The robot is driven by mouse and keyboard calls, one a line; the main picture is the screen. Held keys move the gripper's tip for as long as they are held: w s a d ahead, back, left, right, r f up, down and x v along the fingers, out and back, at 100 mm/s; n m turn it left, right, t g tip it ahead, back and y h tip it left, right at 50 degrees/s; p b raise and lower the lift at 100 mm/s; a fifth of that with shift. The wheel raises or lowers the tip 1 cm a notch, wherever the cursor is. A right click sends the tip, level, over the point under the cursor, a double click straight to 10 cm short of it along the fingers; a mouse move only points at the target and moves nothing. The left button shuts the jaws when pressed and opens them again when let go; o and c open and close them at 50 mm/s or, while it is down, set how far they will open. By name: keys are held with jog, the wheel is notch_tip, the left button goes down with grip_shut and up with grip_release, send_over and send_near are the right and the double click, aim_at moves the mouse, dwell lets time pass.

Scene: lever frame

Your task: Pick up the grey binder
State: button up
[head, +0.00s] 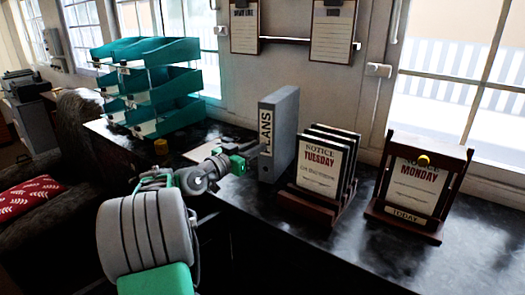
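The grey binder (284,147) stands upright on the dark counter in the head view, with a "PLANS" label on its spine. My arm reaches up from the lower middle, and my gripper (251,156) is at the left side of the binder, at about its lower half. The fingers are small and dark here, so I cannot tell whether they touch the binder or how far apart they are. The binder's lower left edge is close to the gripper.
A rack (323,176) of notice boards marked "TUESDAY" stands right of the binder. A "MONDAY" notice stand (412,226) is further right. The front right counter (345,262) is clear.

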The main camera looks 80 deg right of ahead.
aim_at(260, 115)
grip_shut()
dwell(0.3)
notch_tip(260, 115, up, 10)
jog(key=shift+f+b, duration=0.1)
jog(key=shift+b, duration=0.55)
jog(key=o, duration=1.6)
grip_release()
jog(key=shift+c, duration=0.2)
